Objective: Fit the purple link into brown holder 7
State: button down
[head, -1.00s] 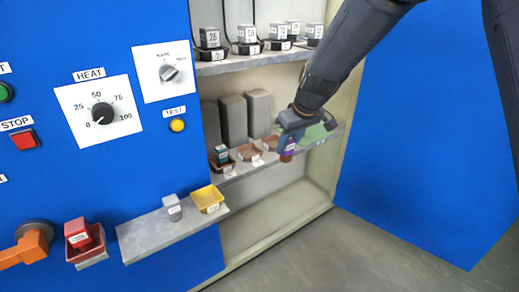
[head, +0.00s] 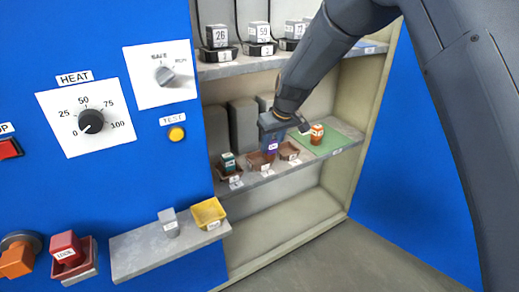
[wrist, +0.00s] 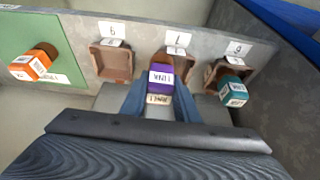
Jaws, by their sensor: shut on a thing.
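The purple link (head: 271,147) is held by my gripper (head: 271,136) at the middle brown holder (head: 257,161) on the cabinet's middle shelf. In the wrist view my gripper (wrist: 161,98) has one finger on each side of the purple link (wrist: 161,77), whose labelled face shows. The brown holder (wrist: 168,54) there carries a tag that reads like an upside-down 7. The link covers much of this holder. I cannot tell whether its lower end is inside the holder or just above it.
A teal link (wrist: 233,90) sits in the neighbouring brown holder. An empty brown holder (wrist: 114,63) is on the other side. An orange link (head: 317,132) stands on a green mat (head: 337,142). Grey blocks (head: 242,125) stand behind the holders.

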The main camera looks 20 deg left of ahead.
jog(key=shift+w+a+f, duration=0.1)
jog(key=shift+a+f, duration=0.35)
jog(key=shift+a, duration=0.25)
jog(key=shift+w+a+f, duration=0.1)
jog(key=shift+a+f, duration=0.4)
jog(key=shift+a, duration=0.25)
jog(key=shift+w+a+f, duration=0.1)
jog(key=shift+a+f, duration=0.35)
jog(key=shift+a, duration=0.25)
jog(key=shift+f+b, duration=0.3)
jog(key=c, duration=1.4)
grip_release()
jog(key=shift+s, duration=0.1)
jog(key=shift+o, duration=0.2)
